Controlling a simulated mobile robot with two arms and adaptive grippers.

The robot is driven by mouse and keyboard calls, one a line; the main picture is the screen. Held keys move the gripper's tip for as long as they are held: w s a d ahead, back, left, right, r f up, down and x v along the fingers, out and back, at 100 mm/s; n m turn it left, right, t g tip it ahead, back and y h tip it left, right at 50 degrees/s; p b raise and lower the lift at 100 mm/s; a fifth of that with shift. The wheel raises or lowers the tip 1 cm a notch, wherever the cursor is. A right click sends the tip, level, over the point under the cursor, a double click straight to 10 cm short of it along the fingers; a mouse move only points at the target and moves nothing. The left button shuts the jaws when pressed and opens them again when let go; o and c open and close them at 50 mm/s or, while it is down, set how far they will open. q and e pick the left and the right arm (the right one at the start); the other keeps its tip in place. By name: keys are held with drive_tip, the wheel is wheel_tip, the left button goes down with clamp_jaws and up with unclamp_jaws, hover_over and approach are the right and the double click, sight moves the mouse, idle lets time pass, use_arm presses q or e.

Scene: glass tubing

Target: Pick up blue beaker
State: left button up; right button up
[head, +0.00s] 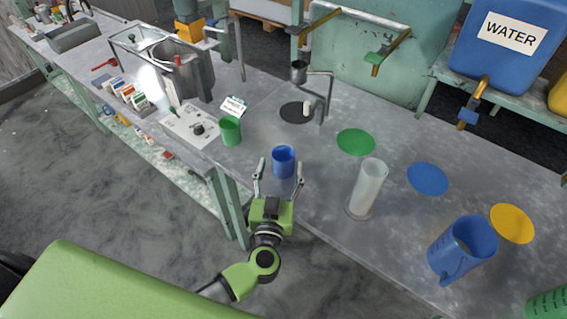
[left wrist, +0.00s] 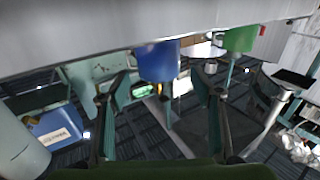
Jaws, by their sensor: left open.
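The blue beaker (head: 283,162) stands upright on the grey bench near its front edge. My left gripper (head: 278,172) is open, with one finger on each side of the beaker, a little toward the front edge. In the left wrist view the blue beaker (left wrist: 158,62) appears beyond and between the open fingertips (left wrist: 160,84), and the gap between them looks empty. Whether the fingers touch the beaker cannot be told. My right gripper is not in view.
A green beaker (head: 230,130) stands just left of the blue one. A clear cylinder (head: 367,188) and a larger blue jug (head: 462,250) stand to the right. Green (head: 356,142), blue (head: 428,179) and yellow (head: 512,223) discs lie flat on the bench. A metal stand (head: 322,98) is behind.

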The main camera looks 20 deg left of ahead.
use_arm(q)
drive_tip(key=w, duration=0.3)
drive_tip(key=w+f, duration=0.1)
drive_tip(key=w, duration=0.1)
drive_tip(key=shift+a, duration=0.35)
drive_tip(key=shift+s+r, duration=0.1)
drive_tip(key=shift+c, duration=1.4)
drive_tip(key=c, duration=0.9)
drive_tip(key=shift+r, duration=0.1)
